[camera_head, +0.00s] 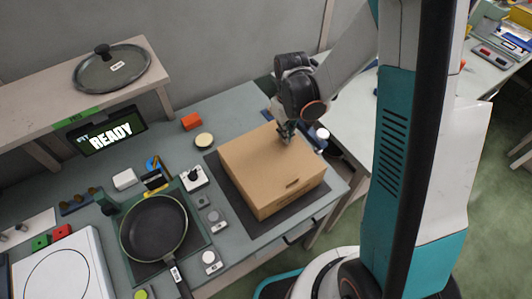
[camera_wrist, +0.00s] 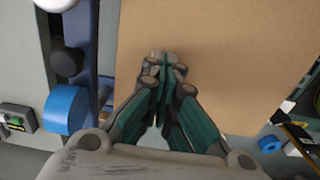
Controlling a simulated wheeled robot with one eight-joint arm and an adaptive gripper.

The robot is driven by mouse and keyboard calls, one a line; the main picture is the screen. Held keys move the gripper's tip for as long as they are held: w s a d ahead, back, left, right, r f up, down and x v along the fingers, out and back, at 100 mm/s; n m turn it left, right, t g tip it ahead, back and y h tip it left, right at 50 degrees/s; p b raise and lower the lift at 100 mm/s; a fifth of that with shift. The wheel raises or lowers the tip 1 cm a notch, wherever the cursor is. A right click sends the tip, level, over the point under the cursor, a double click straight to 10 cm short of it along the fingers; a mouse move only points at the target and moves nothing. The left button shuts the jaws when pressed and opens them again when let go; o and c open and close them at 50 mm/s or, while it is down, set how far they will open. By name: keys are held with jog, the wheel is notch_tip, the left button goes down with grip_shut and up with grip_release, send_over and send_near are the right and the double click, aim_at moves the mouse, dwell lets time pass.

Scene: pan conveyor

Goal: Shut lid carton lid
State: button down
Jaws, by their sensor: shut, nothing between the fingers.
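A brown cardboard carton (camera_head: 262,172) sits on a dark mat on the workbench in the head view. Its top lid lies flat across it and looks shut, with a small dark slot near the front edge. My gripper (camera_head: 287,132) is above the back right part of the lid, fingers pointing down, at or very near the surface. I cannot tell if it touches. In the wrist view the lid (camera_wrist: 230,60) fills much of the picture, and my gripper (camera_wrist: 165,60) is shut with its fingertips together and nothing between them.
A frying pan (camera_head: 153,227) lies left of the carton, near small blocks and switches. A glass lid (camera_head: 112,68) rests on the shelf above a READY screen (camera_head: 110,133). Blue and dark items stand beside the carton's back right edge. A white table is at right.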

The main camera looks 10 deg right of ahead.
jog(key=shift+r, duration=0.1)
notch_tip(320, 180, up, 8)
jog(key=p, duration=0.5)
dwell(0.4)
jog(key=s+r+m+t+b, duration=0.1)
jog(key=s+r+t+b, duration=0.2)
jog(key=s, duration=0.4)
jog(key=s+r+m+t+b, duration=0.2)
jog(key=s+r+t+b, duration=0.2)
jog(key=s+b, duration=0.4)
jog(key=shift+r+m, duration=0.3)
jog(key=shift+r, duration=0.4)
dwell(1.7)
